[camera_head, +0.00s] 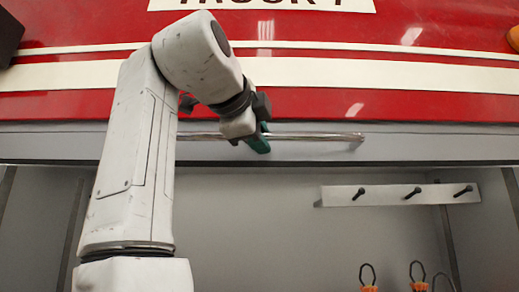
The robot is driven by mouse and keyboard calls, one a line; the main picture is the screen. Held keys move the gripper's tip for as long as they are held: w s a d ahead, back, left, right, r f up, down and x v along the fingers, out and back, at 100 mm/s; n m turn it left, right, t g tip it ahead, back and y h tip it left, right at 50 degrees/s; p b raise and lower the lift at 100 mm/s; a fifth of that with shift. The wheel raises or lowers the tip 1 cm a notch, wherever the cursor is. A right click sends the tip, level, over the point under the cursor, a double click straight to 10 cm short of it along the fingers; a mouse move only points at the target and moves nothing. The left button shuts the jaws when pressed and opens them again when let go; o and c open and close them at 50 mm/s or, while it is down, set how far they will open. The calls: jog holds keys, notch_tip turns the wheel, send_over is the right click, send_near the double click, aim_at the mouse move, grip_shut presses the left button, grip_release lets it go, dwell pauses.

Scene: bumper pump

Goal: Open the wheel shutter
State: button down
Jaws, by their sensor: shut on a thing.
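The shutter (420,143) shows as a grey horizontal edge strip under the red truck body, with an open compartment below it. A shiny metal bar handle (315,136) runs along the strip, its right end at a bracket. My gripper (258,141) is at the bar, left of that right end, with its dark and green fingers shut on the bar. My arm comes up from below at the left and hides the left part of the bar.
Inside the open compartment (260,220) a pale rail (400,194) with dark pegs is on the back wall. Several orange items with dark loops (368,277) stand at the bottom right. The red truck body (420,105) with white stripes is above.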

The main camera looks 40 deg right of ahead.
jog(key=shift+r, duration=0.1)
jog(key=c, duration=1.1)
grip_release()
jog(key=shift+o, duration=0.2)
jog(key=b+v, duration=0.2)
jog(key=v, duration=0.8)
jog(key=shift+s+a, duration=0.2)
jog(key=shift+a, duration=0.15)
